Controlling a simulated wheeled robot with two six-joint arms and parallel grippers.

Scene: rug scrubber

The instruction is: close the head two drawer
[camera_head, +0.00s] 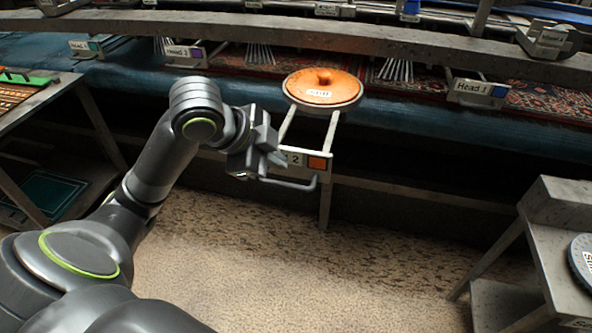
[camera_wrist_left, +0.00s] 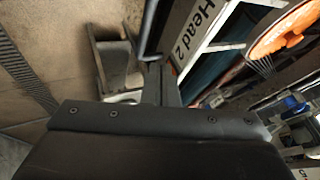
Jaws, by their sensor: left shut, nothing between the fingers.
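The head two drawer (camera_head: 308,161) stands pulled out from under the long beam, with its two rails showing behind the front. An orange round pad (camera_head: 323,87) sits on it. A grey bar handle (camera_head: 292,185) hangs below its front. My left gripper (camera_head: 279,160) is shut and empty at the left end of the drawer front, covering part of its label. In the left wrist view the "Head 2" label (camera_wrist_left: 196,28) is close beside the shut fingers (camera_wrist_left: 160,82), and the orange pad (camera_wrist_left: 285,30) shows at upper right. I cannot tell whether the fingers touch the front. My right gripper is not in view.
The Head 1 drawer front (camera_head: 478,92) is to the right and the Head 3 front (camera_head: 184,56) to the left, both farther back. A grey stand (camera_head: 560,205) with a round pad is at right. A table (camera_head: 40,95) is at left. Open floor (camera_head: 300,270) lies in front.

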